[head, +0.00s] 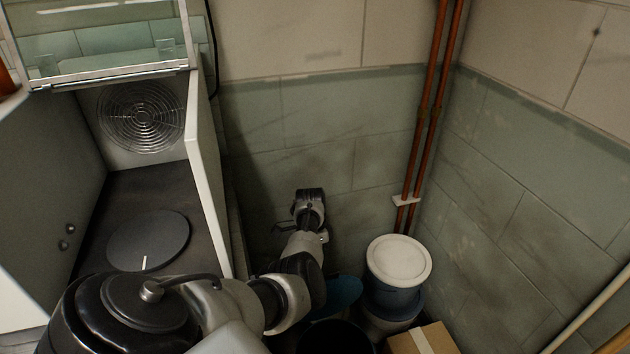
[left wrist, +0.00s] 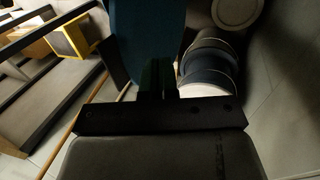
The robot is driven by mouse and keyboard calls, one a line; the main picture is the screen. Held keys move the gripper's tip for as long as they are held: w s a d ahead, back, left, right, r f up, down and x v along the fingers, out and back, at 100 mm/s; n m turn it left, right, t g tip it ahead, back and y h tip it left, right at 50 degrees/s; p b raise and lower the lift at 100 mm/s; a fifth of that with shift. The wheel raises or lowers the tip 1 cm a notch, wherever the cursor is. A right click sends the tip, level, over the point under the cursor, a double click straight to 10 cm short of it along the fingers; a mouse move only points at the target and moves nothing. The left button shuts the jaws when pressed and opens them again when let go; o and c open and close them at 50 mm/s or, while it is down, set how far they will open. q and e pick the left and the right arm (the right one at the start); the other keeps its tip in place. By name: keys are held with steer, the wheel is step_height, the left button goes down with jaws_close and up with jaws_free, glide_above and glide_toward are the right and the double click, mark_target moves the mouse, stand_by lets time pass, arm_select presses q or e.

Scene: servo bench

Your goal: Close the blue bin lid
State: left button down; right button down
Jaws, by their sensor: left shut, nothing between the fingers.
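The blue lid (head: 343,292) shows as a partial blue disc behind my left arm at the lower middle of the head view. The dark round mouth of a bin (head: 336,340) shows just in front of it, so the lid stands open. In the left wrist view the lid is a broad blue panel (left wrist: 140,40) beyond the fingers. My left gripper (head: 309,192) is shut and empty, in front of the tiled wall. Its dark fingers (left wrist: 157,80) overlap the lid's lower part in the wrist view; I cannot tell whether they touch it. My right gripper is not in view.
A blue bucket with a white lid (head: 399,259) stands right of the bin, and a cardboard box (head: 424,340) is at the bottom edge. Copper pipes (head: 425,120) run down the corner. A cabinet with a fan grille (head: 142,116) is on the left.

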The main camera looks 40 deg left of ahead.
arm_select(q)
steer(key=d, duration=0.1)
steer(key=s+d+p, duration=0.2)
steer(key=shift+d+f, duration=0.25)
steer(key=shift+d, duration=0.05)
